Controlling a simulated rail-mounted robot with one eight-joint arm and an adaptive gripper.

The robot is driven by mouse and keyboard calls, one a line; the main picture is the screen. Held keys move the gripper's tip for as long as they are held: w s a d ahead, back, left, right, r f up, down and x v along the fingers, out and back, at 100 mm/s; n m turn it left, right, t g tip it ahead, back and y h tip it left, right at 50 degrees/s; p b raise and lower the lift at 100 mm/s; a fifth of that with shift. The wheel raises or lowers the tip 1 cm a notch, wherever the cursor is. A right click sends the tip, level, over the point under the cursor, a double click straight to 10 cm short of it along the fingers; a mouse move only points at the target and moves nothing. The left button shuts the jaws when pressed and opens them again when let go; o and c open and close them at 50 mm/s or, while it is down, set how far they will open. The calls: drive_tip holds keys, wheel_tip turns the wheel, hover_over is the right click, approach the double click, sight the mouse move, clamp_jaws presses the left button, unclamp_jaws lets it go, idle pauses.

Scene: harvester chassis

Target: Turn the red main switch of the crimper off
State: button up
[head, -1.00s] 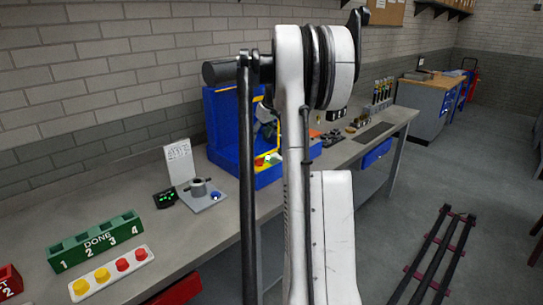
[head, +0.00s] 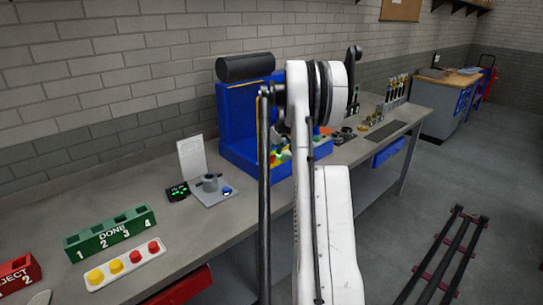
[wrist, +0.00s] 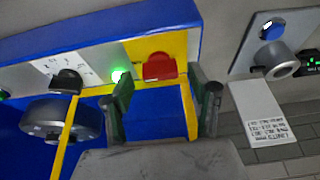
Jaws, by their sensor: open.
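The blue crimper (head: 236,122) stands on the bench against the wall, partly hidden behind my arm in the head view. In the wrist view its front panel carries the red main switch (wrist: 159,66) on a yellow plate. A green lamp (wrist: 118,76) glows beside the switch, and a black knob (wrist: 66,80) sits further left on a white dial. My gripper (wrist: 165,97) is open and empty. In the wrist view its two dark green fingers lie to either side of the red switch, with no contact visible. The head view does not show the gripper clearly.
A grey fixture (head: 212,187) with a blue button and an upright white card stands left of the crimper. A green DONE rack (head: 108,236) and a white tray (head: 128,263) of yellow and red pieces lie nearer. Small parts and upright tools (head: 397,88) stand to the right.

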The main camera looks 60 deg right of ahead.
drive_tip(key=shift+w+f, duration=0.25)
drive_tip(key=shift+f, duration=0.45)
drive_tip(key=shift+c, duration=0.4)
drive_tip(key=c, duration=1.1)
drive_tip(key=shift+n+b, duration=0.3)
drive_tip(key=n+y+b, duration=0.1)
drive_tip(key=n+b, duration=0.1)
drive_tip(key=shift+d+f+n, duration=0.1)
drive_tip(key=shift+n, duration=0.3)
drive_tip(key=shift+n+y+b, duration=0.9)
drive_tip(key=shift+n+b, duration=0.1)
drive_tip(key=shift+n, duration=1)
